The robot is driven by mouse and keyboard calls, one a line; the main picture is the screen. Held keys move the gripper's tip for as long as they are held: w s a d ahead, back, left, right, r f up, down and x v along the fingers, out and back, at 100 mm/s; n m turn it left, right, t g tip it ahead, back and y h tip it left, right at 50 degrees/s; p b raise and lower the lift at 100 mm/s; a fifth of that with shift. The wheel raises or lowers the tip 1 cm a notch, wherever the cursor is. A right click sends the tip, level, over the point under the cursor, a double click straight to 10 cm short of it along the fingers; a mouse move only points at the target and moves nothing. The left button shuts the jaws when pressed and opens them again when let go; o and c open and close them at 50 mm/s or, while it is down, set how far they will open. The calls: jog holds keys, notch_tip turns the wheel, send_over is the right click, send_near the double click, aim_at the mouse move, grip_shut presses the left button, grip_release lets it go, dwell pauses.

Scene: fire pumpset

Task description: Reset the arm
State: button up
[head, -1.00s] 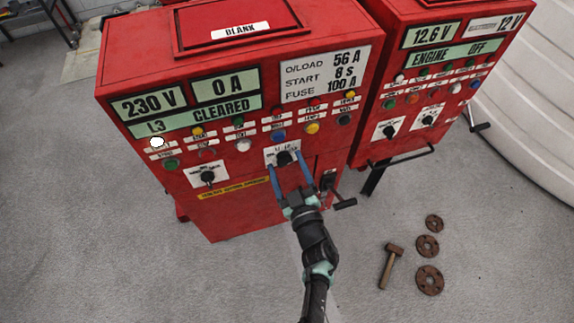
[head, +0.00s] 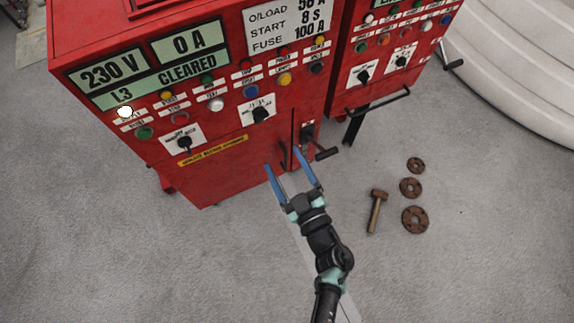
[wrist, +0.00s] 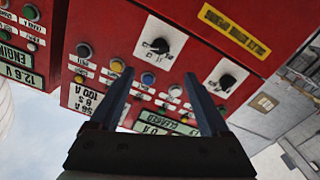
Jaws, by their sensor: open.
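My gripper (head: 291,171) is open and empty in the head view, its two blue fingers apart in front of the lower part of the left red cabinet (head: 215,180). It stands clear below a black rotary knob on a white plate (head: 259,113). In the wrist view my gripper (wrist: 160,100) shows two dark fingers spread, with nothing between them but the panel beyond. That view sees the panel upside down, with a rotary knob (wrist: 159,46) and a second knob (wrist: 227,82). The cabinet's displays (head: 190,42) read 230 V, 0 A and L3 CLEARED.
A second red cabinet (head: 385,85) stands at the right, with a black handle bar (head: 378,102). A crank handle (head: 326,154) juts from the left cabinet. A hammer (head: 376,211) and three rusty flanges (head: 411,188) lie on the floor at right. Grey floor is free around my arm.

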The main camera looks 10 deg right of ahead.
jog(key=shift+s+d, duration=0.15)
jog(key=shift+s, duration=0.2)
dwell(0.4)
jog(key=w+d+r+m+t+h+b, duration=0.1)
jog(key=w+d+r+t+h, duration=0.1)
jog(key=w+r, duration=0.45)
jog(key=w+d+r+t+h+b, duration=0.1)
jog(key=w+d+r+t, duration=0.15)
jog(key=r, duration=0.65)
jog(key=w+d+r+m+t+h+b, duration=0.1)
jog(key=w+r+m+h, duration=0.15)
jog(key=r, duration=0.65)
jog(key=w+d+r+m+t+h+b, duration=0.1)
jog(key=r+m+t+h+b, duration=0.15)
jog(key=r, duration=0.75)
jog(key=s+a+r+m+h+b, duration=0.1)
jog(key=s+r+m+h, duration=0.1)
jog(key=r, duration=0.4)
jog(key=s+a+r+m+h, duration=0.1)
jog(key=s+r, duration=0.1)
jog(key=r, duration=0.4)
jog(key=s+a+r+n+t+y+b, duration=0.1)
jog(key=s+a+r+t+y+b, duration=0.1)
jog(key=s+a+r+y, duration=0.3)
jog(key=s+a+r, duration=0.3)
jog(key=s+r, duration=0.3)
jog(key=shift+a+b, duration=0.15)
jog(key=shift+b, duration=0.2)
jog(key=shift+r, duration=0.1)
